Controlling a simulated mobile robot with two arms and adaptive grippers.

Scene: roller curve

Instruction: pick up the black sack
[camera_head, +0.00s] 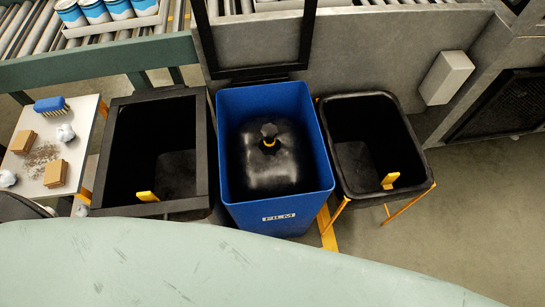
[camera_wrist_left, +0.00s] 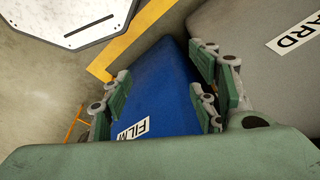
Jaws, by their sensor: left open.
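The black sack (camera_head: 272,160) sits inside the blue bin marked FILM (camera_head: 283,211) in the head view. It is shiny and bulging, with a gathered neck on top tied by a yellow band. My left gripper (camera_wrist_left: 158,97) shows in the left wrist view with its fingers apart and nothing visible between them. Behind the fingers is the outer side of the blue bin (camera_wrist_left: 170,75) with its FILM label. The sack is not visible in the wrist view. Neither gripper shows in the head view.
Black-lined bins stand left (camera_head: 203,150) and right (camera_head: 423,185) of the blue bin, each with a yellow piece inside. A black frame (camera_head: 208,50) rises behind it. A small table (camera_head: 20,160) with a brush (camera_head: 50,105) stands far left. Floor at right is clear.

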